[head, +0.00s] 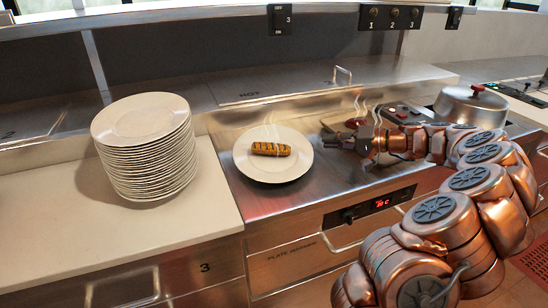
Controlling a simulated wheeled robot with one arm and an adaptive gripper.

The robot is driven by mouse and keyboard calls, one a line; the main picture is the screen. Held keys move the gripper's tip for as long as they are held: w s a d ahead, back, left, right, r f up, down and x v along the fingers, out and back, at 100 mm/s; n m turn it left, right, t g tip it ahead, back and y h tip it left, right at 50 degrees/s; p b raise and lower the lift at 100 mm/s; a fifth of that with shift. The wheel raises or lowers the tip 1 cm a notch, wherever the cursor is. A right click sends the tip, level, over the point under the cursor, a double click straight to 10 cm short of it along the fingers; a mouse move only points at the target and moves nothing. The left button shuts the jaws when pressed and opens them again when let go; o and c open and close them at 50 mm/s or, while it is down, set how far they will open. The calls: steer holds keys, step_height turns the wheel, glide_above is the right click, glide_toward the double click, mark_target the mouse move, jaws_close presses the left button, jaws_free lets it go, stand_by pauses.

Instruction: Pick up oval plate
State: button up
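A white plate (246,171) lies flat on the steel plate-warmer top in the middle of the head view. It looks round to slightly oval from this angle. A browned, grill-marked food piece (271,149) lies on it. My gripper (350,134) is to the right of the plate, close to its right rim and apart from it. Its dark fingertips point left toward the plate and look spread, with nothing seen between them.
A tall stack of white plates (149,160) stands on the pale counter (60,215) at left. A steel shelf (270,85) marked HOT, with a handle, runs behind. Bare steel surrounds the plate.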

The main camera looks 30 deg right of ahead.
mark_target(307, 141)
steer(key=shift+p+x, duration=0.6)
steer(key=shift+x, duration=3.25)
steer(key=shift+f, duration=0.15)
jaws_close()
steer(key=shift+s, duration=0.1)
steer(key=shift+r, duration=1.75)
steer(key=shift+s+a+r+b, duration=0.1)
steer(key=shift+s+b, duration=0.05)
steer(key=shift+b, duration=0.15)
steer(key=s+a, duration=0.3)
steer(key=s, duration=0.1)
steer(key=s+a+r+b, duration=0.1)
steer(key=s+a, duration=0.2)
steer(key=a, duration=0.1)
steer(key=s+a+b, duration=0.1)
steer(key=s+a, duration=0.2)
steer(key=s, duration=0.1)
steer(key=shift+s+a+r, duration=0.15)
steer(key=shift+s+r, duration=0.05)
steer(key=shift+s, duration=0.1)
